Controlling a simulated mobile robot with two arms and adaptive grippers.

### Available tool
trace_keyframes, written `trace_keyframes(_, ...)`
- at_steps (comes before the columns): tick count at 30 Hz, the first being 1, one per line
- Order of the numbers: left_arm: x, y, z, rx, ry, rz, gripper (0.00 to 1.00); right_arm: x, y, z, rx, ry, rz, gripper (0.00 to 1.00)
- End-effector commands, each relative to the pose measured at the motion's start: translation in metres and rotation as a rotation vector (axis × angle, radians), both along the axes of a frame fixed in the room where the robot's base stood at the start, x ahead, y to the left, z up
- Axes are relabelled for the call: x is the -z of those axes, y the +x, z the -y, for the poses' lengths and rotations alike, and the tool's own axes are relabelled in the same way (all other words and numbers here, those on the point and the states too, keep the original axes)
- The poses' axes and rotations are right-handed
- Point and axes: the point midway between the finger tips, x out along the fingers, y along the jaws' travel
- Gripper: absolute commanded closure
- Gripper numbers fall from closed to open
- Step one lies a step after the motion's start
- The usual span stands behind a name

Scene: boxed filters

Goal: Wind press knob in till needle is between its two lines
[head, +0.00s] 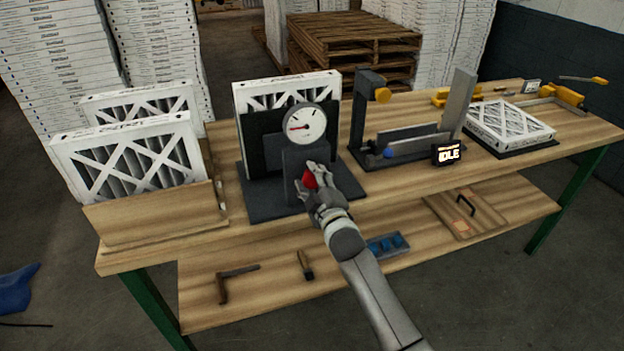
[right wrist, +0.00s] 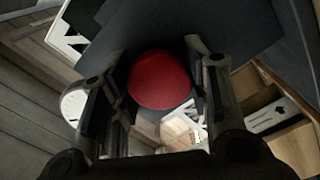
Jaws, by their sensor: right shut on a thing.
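The dark press (head: 295,160) stands on the bench at centre left, with a white boxed filter (head: 250,97) upright in it. Its round white dial (head: 306,122) faces me. The red needle (head: 298,127) points left; the two lines are too small to make out. The red press knob (head: 309,181) is at the front of the press, below the dial. My right gripper (head: 313,174) is shut on the knob, partly covering it. In the right wrist view the round red knob (right wrist: 160,80) sits between the fingers. My left gripper is not in view.
A wooden holder (head: 150,215) with two filters stands at left. Right of the press are a dark fixture (head: 405,150), a sign reading IDLE (head: 447,154) and a flat filter (head: 508,122). The lower shelf (head: 270,285) holds tools and a blue tray (head: 388,246).

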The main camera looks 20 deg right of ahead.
Motion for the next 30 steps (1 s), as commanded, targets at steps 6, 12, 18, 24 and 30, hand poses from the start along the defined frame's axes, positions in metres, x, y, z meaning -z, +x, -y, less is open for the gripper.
trace_keyframes(6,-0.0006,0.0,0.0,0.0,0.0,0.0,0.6,0.0012,-0.0003,-0.0003,0.0,0.047,-0.004,0.8)
trace_keyframes(12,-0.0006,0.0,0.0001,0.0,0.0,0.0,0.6,0.0015,-0.0003,-0.0003,0.001,0.056,-0.005,0.8)
trace_keyframes(18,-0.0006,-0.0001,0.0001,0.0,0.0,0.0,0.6,0.0017,-0.0003,-0.0003,0.0,0.055,-0.005,0.8)
trace_keyframes(24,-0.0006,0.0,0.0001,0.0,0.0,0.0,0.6,0.0012,-0.0003,-0.0003,0.0,0.054,-0.004,0.36)
trace_keyframes(30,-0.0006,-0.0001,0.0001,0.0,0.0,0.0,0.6,0.0006,-0.0001,-0.0002,0.0,0.053,-0.003,0.33)
